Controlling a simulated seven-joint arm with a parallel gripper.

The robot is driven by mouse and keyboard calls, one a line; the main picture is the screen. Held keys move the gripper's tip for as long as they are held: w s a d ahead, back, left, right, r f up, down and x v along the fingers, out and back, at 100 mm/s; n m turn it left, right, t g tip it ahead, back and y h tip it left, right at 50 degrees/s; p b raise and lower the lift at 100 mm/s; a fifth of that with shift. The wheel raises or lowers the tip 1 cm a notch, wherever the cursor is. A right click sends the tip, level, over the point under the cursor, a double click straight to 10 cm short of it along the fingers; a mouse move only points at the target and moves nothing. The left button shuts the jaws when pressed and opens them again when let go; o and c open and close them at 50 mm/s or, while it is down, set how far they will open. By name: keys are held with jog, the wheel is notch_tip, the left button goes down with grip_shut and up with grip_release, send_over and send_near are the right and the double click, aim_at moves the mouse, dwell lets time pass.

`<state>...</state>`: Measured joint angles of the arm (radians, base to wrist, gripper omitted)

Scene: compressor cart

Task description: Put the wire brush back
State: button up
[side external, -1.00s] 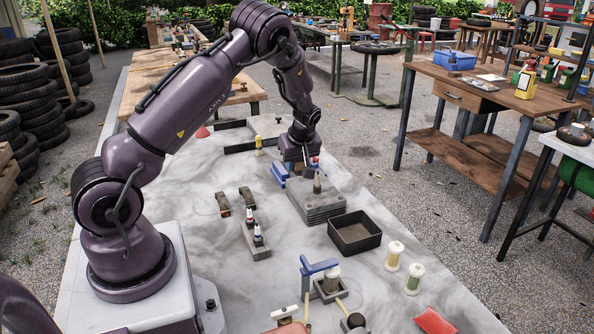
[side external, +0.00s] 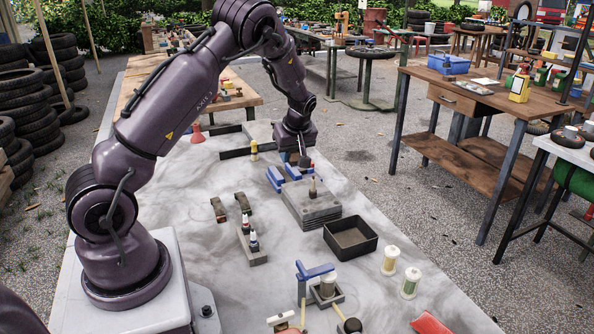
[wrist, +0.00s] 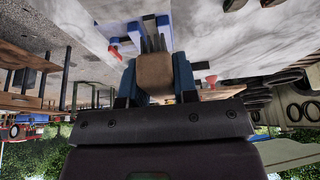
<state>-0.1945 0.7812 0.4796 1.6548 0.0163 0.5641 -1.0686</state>
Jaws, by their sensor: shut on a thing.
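My gripper (wrist: 156,76) is shut on a tan, wooden-looking piece with dark grey prongs or bristles beyond it, which I take to be the wire brush (wrist: 155,72). The blue fingers lie on either side of it. In the side external view my gripper (side external: 303,158) hangs low over the far part of the table, close above blue holders (side external: 275,178). The held brush is hardly visible there. Blue parts of a holder (wrist: 163,32) show beyond the bristles in the wrist view; whether they touch cannot be told.
A grey stepped block (side external: 312,208) with a small upright brown-tipped item (side external: 314,187) stands just in front of my gripper. A dark open tray (side external: 350,237), two spools (side external: 390,257) and a bottle rack (side external: 252,250) are nearer. Low black rails (side external: 235,153) lie behind.

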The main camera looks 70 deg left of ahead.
jog(key=s+a, duration=0.3)
jog(key=s, duration=0.6)
jog(key=s+a, duration=0.4)
jog(key=s, duration=0.5)
send_over(235, 178)
jog(key=d, duration=0.2)
jog(key=f, duration=0.9)
jog(key=shift+s+a+f, duration=0.15)
jog(key=shift+s+f, duration=0.05)
jog(key=shift+f, duration=0.15)
jog(key=shift+a+f, duration=0.1)
jog(key=shift+f, duration=0.05)
jog(key=shift+w+a+f, duration=0.15)
jog(key=shift+f, duration=1.55)
